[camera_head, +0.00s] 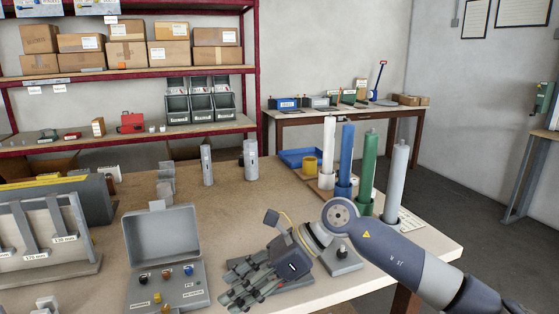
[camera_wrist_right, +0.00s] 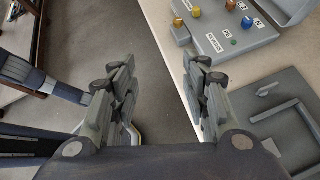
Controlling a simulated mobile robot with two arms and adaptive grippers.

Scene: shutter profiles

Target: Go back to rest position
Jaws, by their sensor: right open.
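My right gripper (camera_head: 236,287) reaches in from the right over the front of the wooden workbench (camera_head: 240,215). In the right wrist view its two fingers (camera_wrist_right: 158,68) are apart with nothing between them. Below the gap is grey floor beside the bench edge. The gripper is just right of a grey control box (camera_head: 165,262) with its lid raised; coloured knobs on a panel (camera_wrist_right: 225,25) show in the wrist view. The arm partly covers a grey fixture (camera_head: 342,262). My left gripper does not show.
White (camera_head: 328,148), blue (camera_head: 346,155), green (camera_head: 368,165) and grey (camera_head: 397,175) upright profiles stand close behind my right arm. A grey rack (camera_head: 40,235) stands at the left. The bench middle is mostly clear. Shelves with boxes (camera_head: 126,55) stand behind.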

